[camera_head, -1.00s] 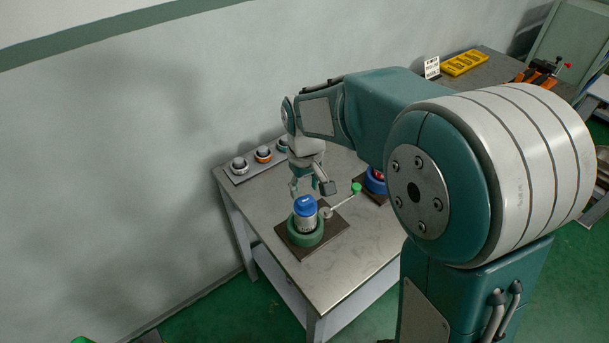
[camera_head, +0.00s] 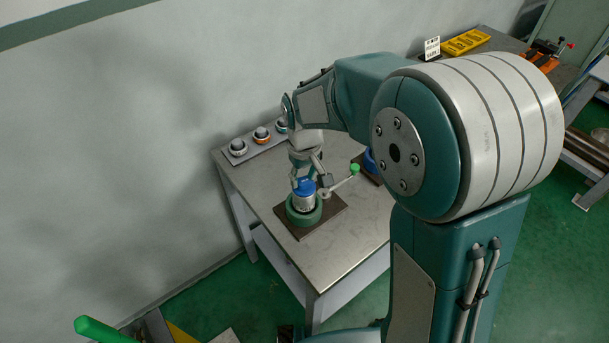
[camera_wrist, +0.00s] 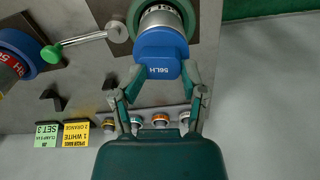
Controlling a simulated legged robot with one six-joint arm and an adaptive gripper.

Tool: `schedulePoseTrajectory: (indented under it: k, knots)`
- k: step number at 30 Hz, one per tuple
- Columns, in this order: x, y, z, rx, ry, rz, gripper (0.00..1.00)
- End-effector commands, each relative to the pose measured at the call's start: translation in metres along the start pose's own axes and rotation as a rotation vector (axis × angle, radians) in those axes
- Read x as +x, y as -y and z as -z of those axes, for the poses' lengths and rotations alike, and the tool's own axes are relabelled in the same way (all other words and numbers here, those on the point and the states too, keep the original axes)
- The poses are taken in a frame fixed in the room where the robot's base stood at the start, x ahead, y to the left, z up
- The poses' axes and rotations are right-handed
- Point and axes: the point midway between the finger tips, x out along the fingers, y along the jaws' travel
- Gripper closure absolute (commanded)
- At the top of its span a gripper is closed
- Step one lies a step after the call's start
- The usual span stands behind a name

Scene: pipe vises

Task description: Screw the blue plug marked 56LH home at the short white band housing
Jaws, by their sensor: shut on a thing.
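The blue plug (camera_wrist: 161,52) marked 56LH sits upright at the mouth of a short silver-white housing (camera_wrist: 161,18). It also shows in the head view (camera_head: 306,186). The housing stands in a round green vise (camera_head: 304,216) on a dark base plate. My gripper (camera_wrist: 162,74) is shut on the plug, one finger on each side. In the head view my gripper (camera_head: 305,180) reaches down onto the plug from above. The thread between plug and housing is hidden, so I cannot tell how deep the plug sits.
A clamp lever with a green knob (camera_head: 355,168) sticks out beside the vise. Several banded pieces stand on a rack (camera_head: 262,141) at the table's back edge. Yellow and green cards (camera_wrist: 76,133) stand near it. The table's front is clear.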

Motion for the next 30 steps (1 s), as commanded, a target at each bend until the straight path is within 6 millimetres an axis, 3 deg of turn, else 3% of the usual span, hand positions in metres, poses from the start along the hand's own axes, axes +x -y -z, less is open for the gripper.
schedulePoseTrajectory:
  k: [5,30]
  knots:
    - [0.0059,0.0021,-0.0040,-0.043,0.017,0.006,1.00]
    - [0.0070,0.0024,-0.0055,-0.985,0.016,0.014,1.00]
